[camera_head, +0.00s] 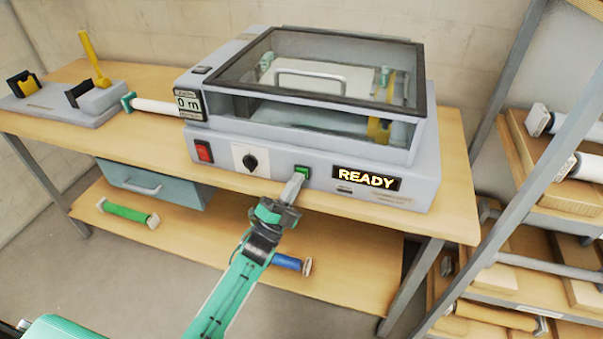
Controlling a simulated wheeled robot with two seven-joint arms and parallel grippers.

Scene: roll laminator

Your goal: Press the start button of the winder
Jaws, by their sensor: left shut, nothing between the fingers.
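The winder is a grey machine (215,170) with a clear, dark-framed lid, standing on a wooden bench. The tips cover the button's lower left edge. I cannot tell whether they touch it. My right gripper is not in view.
The lid (330,70) is down. A small counter (188,104) reads 0 m. A green roll (128,212) and a blue roll (288,261) lie on the lower shelf. A rack (500,150) stands at right.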

